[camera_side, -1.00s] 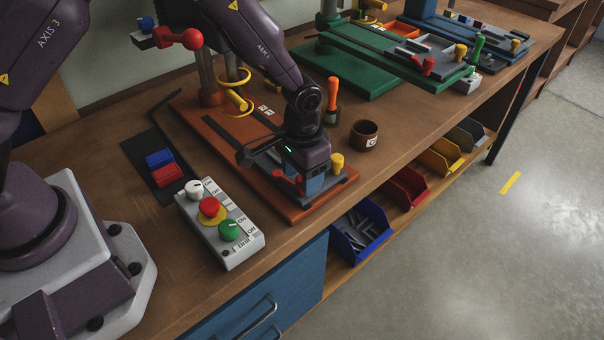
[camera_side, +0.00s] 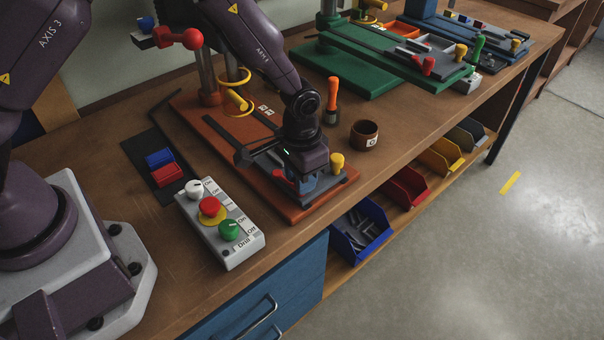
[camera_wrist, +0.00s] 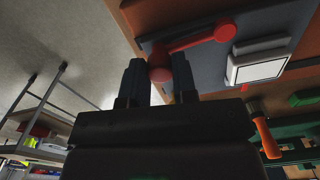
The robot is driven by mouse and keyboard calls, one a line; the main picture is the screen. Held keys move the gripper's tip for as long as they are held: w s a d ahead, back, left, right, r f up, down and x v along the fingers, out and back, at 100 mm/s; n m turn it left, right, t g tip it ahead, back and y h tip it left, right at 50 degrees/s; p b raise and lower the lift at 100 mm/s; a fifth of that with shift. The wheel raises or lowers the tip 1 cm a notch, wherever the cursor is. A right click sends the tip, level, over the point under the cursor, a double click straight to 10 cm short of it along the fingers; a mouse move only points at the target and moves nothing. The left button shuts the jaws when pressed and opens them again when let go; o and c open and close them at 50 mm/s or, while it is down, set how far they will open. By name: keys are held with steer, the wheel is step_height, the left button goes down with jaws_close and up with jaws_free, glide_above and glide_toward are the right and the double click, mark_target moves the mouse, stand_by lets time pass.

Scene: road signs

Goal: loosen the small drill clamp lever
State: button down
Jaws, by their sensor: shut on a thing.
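The red clamp lever (camera_side: 281,180) is on the grey vise of the small drill, on the orange-brown base plate (camera_side: 300,213). In the wrist view the lever (camera_wrist: 198,40) runs from a round hub at upper right to a ball knob. My gripper (camera_wrist: 158,78) is shut on that knob, one dark finger on each side. In the side view my gripper (camera_side: 305,178) is low over the vise and hides part of the lever. A yellow knob (camera_side: 337,160) stands at the vise's right end. A pale square block (camera_wrist: 258,67) lies beside the lever in the wrist view.
A grey switch box (camera_side: 232,250) with red and green knobs stands left of the base plate. A brown cup (camera_side: 364,135) and an orange-handled tool (camera_side: 332,95) stand behind it. A larger green drill base (camera_side: 350,75) is further back. Open bins (camera_side: 360,240) hang below the bench edge.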

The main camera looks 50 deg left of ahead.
steer(key=s+m, duration=0.2)
steer(key=m, duration=0.1)
steer(key=shift+s+a+m, duration=0.1)
steer(key=shift+m, duration=0.2)
steer(key=shift+s+a+m, duration=0.2)
steer(key=shift+s+m, duration=0.3)
steer(key=shift+m, duration=0.45)
steer(key=shift+s+a+m, duration=0.2)
steer(key=shift+s+m, duration=0.25)
steer(key=shift+m, duration=0.5)
steer(key=c, duration=0.9)
jaws_free()
step_height(320, 180, up, 13)
